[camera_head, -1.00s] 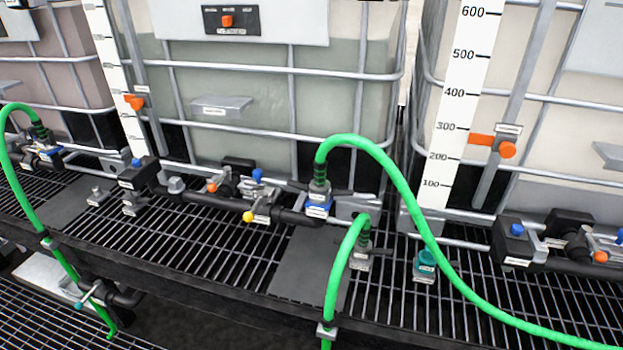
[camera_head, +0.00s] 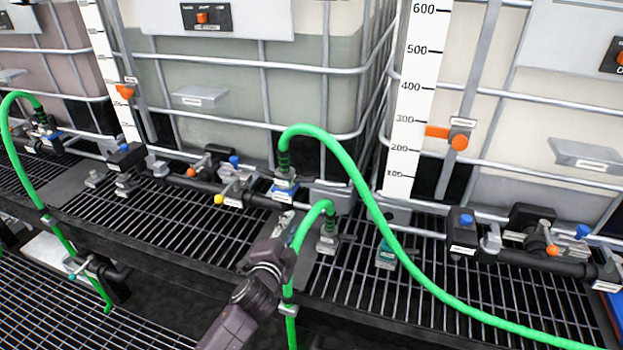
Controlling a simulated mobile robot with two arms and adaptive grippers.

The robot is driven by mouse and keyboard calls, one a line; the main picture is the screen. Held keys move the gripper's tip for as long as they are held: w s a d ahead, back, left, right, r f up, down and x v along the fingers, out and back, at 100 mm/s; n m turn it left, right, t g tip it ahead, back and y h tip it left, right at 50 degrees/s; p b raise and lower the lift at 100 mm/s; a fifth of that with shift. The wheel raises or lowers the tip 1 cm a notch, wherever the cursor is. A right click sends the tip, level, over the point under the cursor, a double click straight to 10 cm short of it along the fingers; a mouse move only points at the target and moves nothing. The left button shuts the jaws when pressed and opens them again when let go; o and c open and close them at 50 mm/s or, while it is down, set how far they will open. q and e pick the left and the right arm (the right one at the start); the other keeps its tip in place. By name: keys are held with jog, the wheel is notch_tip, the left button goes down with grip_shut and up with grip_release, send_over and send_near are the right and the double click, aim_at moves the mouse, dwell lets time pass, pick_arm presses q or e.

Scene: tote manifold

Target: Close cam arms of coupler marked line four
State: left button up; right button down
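A green hose ends in a grey coupler (camera_head: 284,184) with a blue base at the middle of the manifold. A second green hose ends in a grey coupler (camera_head: 327,241) standing on the grating at the front. Another hose coupler (camera_head: 43,132) shows at far left. The labels are too small to read, so I cannot tell which is line four. Small dark cam arms seem to stick out sideways at the two middle couplers. My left gripper (camera_head: 284,222) is in front of the blue-based coupler, left of the front one; its fingers are too small to judge. My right gripper is out of view.
A teal fitting (camera_head: 386,256) stands on the grating right of the front coupler. The long green hose (camera_head: 383,228) arches over and runs to the lower right. Black pipes and valves (camera_head: 235,190) line the tote fronts. Caged totes (camera_head: 220,85) stand behind. The front grating (camera_head: 190,225) is mostly free.

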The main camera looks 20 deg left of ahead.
aim_at(310, 182)
pick_arm(q)
jog(key=shift+w+d+r+m+t+h+p, duration=0.1)
jog(key=shift+w+d+r+m+t+h, duration=0.4)
jog(key=shift+w+r, duration=1.1)
jog(key=shift+w+d+r+m+t+h+p, duration=0.2)
jog(key=shift+w+r+m, duration=0.55)
jog(key=shift+w, duration=1.6)
jog(key=shift+w+d+r+m+t+h, duration=0.2)
jog(key=shift+w+d+r+m+t, duration=0.3)
jog(key=shift+w+r, duration=1.15)
jog(key=shift+w+a+f, duration=0.1)
jog(key=shift+w+f, duration=0.25)
jog(key=shift+f, duration=0.05)
grip_shut()
